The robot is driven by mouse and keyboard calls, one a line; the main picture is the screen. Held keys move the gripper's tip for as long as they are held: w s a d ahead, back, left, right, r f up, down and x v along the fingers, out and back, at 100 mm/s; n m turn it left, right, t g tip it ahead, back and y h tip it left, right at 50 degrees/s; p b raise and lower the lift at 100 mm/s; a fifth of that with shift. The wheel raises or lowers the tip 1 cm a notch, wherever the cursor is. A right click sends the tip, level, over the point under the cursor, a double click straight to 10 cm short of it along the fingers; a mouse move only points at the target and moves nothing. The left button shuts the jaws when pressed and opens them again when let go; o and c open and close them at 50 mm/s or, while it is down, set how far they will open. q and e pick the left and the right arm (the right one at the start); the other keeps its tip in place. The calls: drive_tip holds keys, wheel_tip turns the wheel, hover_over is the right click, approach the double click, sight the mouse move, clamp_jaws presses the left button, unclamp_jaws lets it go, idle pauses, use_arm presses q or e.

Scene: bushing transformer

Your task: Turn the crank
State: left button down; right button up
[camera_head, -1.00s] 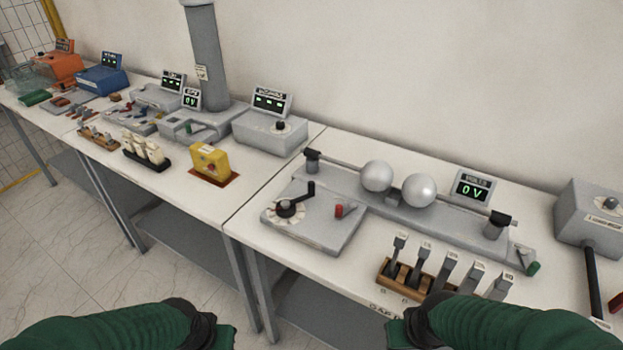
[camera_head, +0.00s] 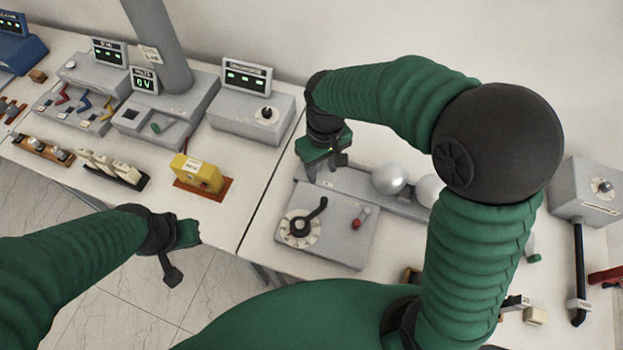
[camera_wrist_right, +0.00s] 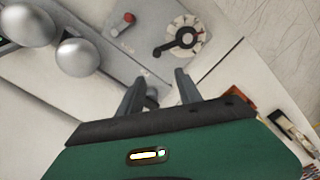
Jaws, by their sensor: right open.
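A grey panel (camera_head: 338,248) on the right bench bears a black rotary handle (camera_head: 306,218) on a pale dial and a small red-tipped lever (camera_head: 358,220). The black handle shows in the wrist view (camera_wrist_right: 183,40), beyond the fingertips. A green-handled crank (camera_head: 533,257) shows partly behind my right arm at the sphere unit's right end. My left gripper (camera_head: 182,256) hangs by the bench front.
Two metal spheres (camera_head: 389,178) stand behind the panel. A yellow device (camera_head: 198,175) and a grey meter box (camera_head: 250,118) stand on the left bench. A long black lever (camera_head: 579,270) is at the right. My right arm hides much of the right bench.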

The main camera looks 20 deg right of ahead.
sight(323, 199)
drive_tip(key=f, duration=0.3)
drive_tip(key=s+d+f+p, duration=0.1)
drive_tip(key=f, duration=0.6)
drive_tip(key=shift+s+d+f+p, duration=0.2)
drive_tip(key=shift+d+f+p, duration=0.1)
drive_tip(key=shift+d+f, duration=0.05)
drive_tip(key=f, duration=0.1)
drive_tip(key=a+f, duration=0.1)
drive_tip(key=f, duration=0.2)
drive_tip(key=shift+w+a+f+p, duration=0.15)
drive_tip(key=shift+w+p, duration=0.15)
drive_tip(key=shift+w, duration=0.05)
drive_tip(key=shift+s+a+f, duration=0.1)
drive_tip(key=shift+s+f, duration=0.05)
drive_tip(key=shift+s, duration=0.2)
drive_tip(key=shift+d, duration=0.35)
drive_tip(key=shift+c, duration=0.2)
drive_tip(key=shift+w+d+f, duration=0.2)
drive_tip(key=c, duration=0.5)
drive_tip(key=shift+c, duration=1)
drive_tip(key=shift+a+r, duration=0.1)
clamp_jaws()
drive_tip(key=shift+a, duration=0.25)
use_arm(q)
drive_tip(key=r, duration=0.1)
drive_tip(key=s+r, duration=0.1)
drive_tip(key=d+r, duration=0.1)
drive_tip(key=shift+s, duration=0.25)
